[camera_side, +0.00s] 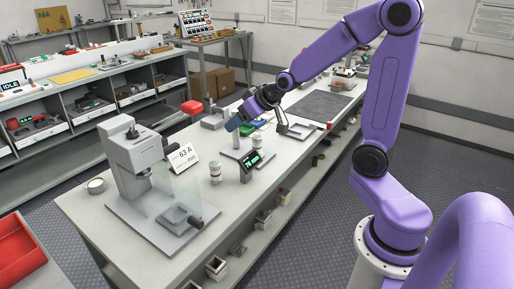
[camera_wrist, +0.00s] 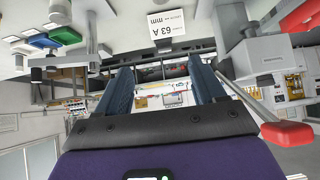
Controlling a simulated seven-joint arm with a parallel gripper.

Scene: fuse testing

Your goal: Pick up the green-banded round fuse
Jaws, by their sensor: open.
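Two small white round fuses stand on the bench in the side view: one (camera_side: 215,173) near the test press, and one (camera_side: 257,141) by the small display. Their band colours are too small to tell, so I cannot pick out a green-banded one. My gripper (camera_side: 234,124) is above the bench, behind and to the left of the display, close to the fuse there but apart from it. In the wrist view my gripper (camera_wrist: 161,72) has its two blue fingers wide apart, with nothing between them. No fuse is clearly recognisable in that view.
A grey press (camera_side: 132,160) with a clear shield stands at the near left of the bench, beside a "63 A" card (camera_side: 183,157). The small display (camera_side: 251,160) stands at mid-bench. Coloured trays (camera_wrist: 65,35) show in the wrist view. A dark mat (camera_side: 320,105) lies farther back.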

